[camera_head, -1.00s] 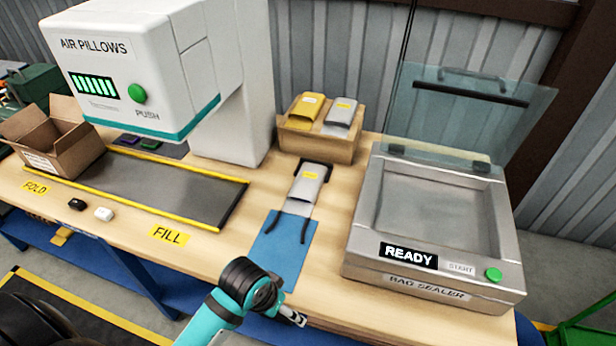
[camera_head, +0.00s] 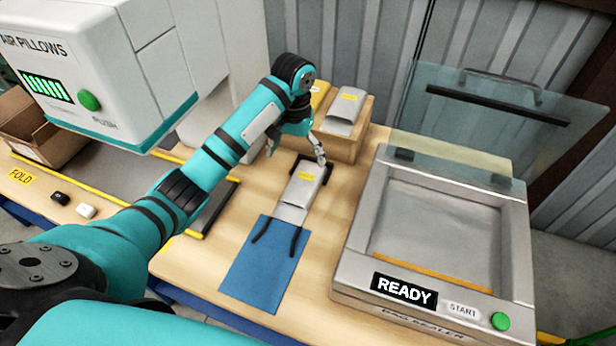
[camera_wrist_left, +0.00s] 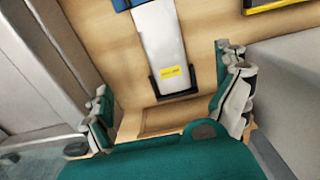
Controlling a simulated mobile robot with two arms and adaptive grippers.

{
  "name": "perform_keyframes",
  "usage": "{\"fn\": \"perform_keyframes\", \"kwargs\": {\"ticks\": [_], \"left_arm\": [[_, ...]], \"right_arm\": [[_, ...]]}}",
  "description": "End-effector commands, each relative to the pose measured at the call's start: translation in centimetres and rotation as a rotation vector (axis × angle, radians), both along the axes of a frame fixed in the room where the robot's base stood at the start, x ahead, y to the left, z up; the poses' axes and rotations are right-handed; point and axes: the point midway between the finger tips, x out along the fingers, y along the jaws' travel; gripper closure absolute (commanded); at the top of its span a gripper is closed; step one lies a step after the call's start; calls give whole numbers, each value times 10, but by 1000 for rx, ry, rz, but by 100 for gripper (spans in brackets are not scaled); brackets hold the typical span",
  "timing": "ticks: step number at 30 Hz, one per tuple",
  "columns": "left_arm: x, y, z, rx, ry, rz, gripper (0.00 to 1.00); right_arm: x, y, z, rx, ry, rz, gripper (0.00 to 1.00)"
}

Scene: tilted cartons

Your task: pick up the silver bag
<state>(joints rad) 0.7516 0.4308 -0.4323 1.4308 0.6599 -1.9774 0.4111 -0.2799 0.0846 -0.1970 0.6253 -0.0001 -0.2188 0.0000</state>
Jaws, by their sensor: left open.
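A silver bag (camera_head: 298,196) with a yellow label lies on the table in a dark bracket, its lower end by a blue mat (camera_head: 262,268). It also shows in the left wrist view (camera_wrist_left: 160,40). A second silver bag (camera_head: 345,108) lies on the wooden box (camera_head: 340,146) at the back, beside a yellow bag that my arm mostly hides. My left gripper (camera_head: 318,152) is above the table just beyond the bracket, in front of the box. In the wrist view its fingers (camera_wrist_left: 167,100) are wide apart with nothing between them. My right gripper does not show.
The bag sealer (camera_head: 440,235), lid raised and display reading READY, stands on the right. The air pillow machine (camera_head: 95,70) stands on the left, with an open carton (camera_head: 40,125) beside it. Bare table lies between the mat and the sealer.

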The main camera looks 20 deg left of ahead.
Motion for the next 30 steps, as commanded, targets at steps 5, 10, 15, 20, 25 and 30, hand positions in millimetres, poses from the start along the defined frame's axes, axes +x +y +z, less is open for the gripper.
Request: {"fn": "perform_keyframes", "kwargs": {"ticks": [5,10,15,20,25,30], "left_arm": [[-2,1,-30,0,8,3,0],[-2,1,-67,1,6,3,0],[-1,1,-99,0,3,2,0],[-1,1,-115,0,1,0,0],[-4,2,-127,1,3,1,0],[-7,4,-154,1,3,1,0]], "right_arm": [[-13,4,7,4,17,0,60],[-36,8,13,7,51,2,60],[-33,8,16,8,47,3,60],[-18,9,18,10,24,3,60],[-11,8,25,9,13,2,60],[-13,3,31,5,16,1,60]]}}
